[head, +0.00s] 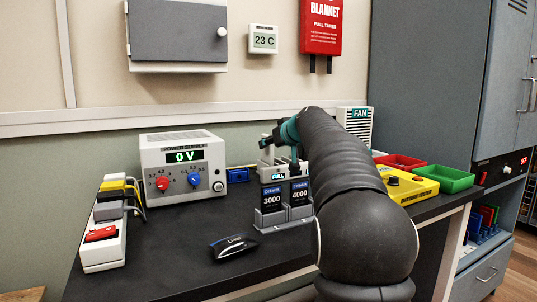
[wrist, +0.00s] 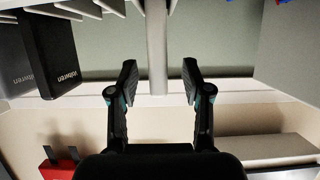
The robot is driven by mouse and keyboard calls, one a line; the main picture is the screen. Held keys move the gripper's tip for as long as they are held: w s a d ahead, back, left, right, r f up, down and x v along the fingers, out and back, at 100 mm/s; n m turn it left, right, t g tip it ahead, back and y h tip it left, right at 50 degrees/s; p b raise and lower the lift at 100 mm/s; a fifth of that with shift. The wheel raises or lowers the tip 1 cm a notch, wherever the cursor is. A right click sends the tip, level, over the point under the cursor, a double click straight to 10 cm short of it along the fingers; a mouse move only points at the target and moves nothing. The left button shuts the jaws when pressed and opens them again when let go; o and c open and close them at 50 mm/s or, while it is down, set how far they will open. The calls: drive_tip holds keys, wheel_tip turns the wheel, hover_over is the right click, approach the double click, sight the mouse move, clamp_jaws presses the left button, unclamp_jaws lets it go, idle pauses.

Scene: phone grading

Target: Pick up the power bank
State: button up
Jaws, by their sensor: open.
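A black block lettered "Voltwren" (wrist: 50,45) stands in a pale rack at the upper left of the wrist view and is probably the power bank. A greyer block is partly visible beside it, at the frame's left edge. My gripper (wrist: 160,82) is open and empty, to the right of the black block and apart from it. A pale upright bar (wrist: 156,45) shows between the fingers; I cannot tell whether they touch it. In the head view my gripper (head: 275,138) is above the white rack with a "FULL" label (head: 278,176), and my arm hides much of that rack.
Two dark packs marked 3000 (head: 271,198) and 4000 (head: 299,192) stand in a grey holder before the rack. A small black item (head: 233,246) lies at the front. The power supply (head: 184,166) stands left; red (head: 400,161) and green bins (head: 443,179) are right.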

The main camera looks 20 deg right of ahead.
drive_tip(key=x, duration=0.4)
drive_tip(key=shift+d+r+p, duration=0.1)
drive_tip(key=shift+p, duration=0.25)
drive_tip(key=shift+c, duration=0.3)
clamp_jaws()
drive_tip(key=shift+r, duration=0.1)
wheel_tip(320, 180, up, 10)
drive_tip(key=p, duration=0.3)
